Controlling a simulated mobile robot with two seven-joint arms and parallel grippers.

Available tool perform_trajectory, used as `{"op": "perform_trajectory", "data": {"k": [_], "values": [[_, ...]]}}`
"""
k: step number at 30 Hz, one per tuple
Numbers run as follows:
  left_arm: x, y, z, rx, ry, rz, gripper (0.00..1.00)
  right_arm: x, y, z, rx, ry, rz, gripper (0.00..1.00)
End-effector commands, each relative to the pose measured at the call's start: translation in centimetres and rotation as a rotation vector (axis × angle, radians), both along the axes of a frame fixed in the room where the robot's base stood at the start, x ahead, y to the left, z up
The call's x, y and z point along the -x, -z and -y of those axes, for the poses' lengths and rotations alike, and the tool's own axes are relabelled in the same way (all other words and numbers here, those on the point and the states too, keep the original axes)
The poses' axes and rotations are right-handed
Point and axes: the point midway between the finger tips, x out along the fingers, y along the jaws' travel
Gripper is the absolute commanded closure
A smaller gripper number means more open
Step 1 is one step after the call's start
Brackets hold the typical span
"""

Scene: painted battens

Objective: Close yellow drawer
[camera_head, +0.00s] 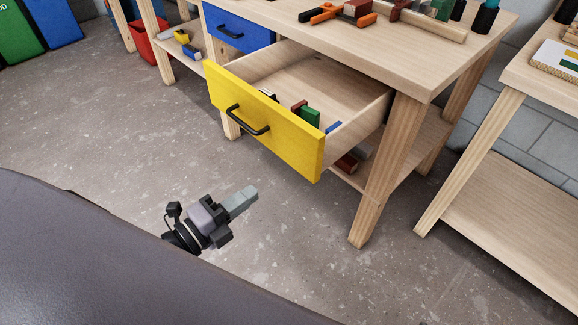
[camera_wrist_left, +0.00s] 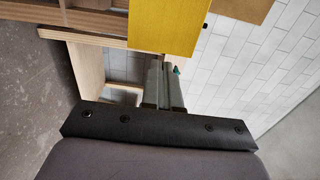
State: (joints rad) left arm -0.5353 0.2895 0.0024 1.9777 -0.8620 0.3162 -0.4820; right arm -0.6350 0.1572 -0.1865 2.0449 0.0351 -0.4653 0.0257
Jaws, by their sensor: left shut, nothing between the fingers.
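The yellow drawer (camera_head: 262,122) stands pulled well out of the wooden workbench in the head view, with a black bar handle (camera_head: 247,120) on its front. Small blocks lie inside it, among them a green one (camera_head: 309,116). Its yellow front also shows at the top of the left wrist view (camera_wrist_left: 168,25). My left gripper (camera_head: 244,196) is shut and empty, in front of and below the drawer front, apart from it in the head view. The gripper's fingers also show in the wrist view (camera_wrist_left: 163,82). My right gripper is in neither view.
A blue drawer (camera_head: 238,29) sits shut to the left in the same workbench (camera_head: 420,62). Orange-handled tools (camera_head: 338,13) lie on the top. Another wooden bench (camera_head: 520,75) stands at the right, a red bin (camera_head: 147,42) at the back left. The floor before the drawer is clear.

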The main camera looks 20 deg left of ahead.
Motion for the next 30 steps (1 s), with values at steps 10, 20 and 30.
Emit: {"op": "perform_trajectory", "data": {"k": [10, 20, 30], "values": [[-4.9, -0.2, 1.9, 0.003, -0.001, 0.002, 1.00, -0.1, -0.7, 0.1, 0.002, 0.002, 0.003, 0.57], [-9.4, -0.1, 3.8, 0.004, -0.002, -0.001, 1.00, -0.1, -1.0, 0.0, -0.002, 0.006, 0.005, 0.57], [-11.8, 0.0, 4.8, 0.004, -0.003, -0.003, 1.00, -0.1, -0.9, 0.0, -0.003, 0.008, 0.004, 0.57]]}}
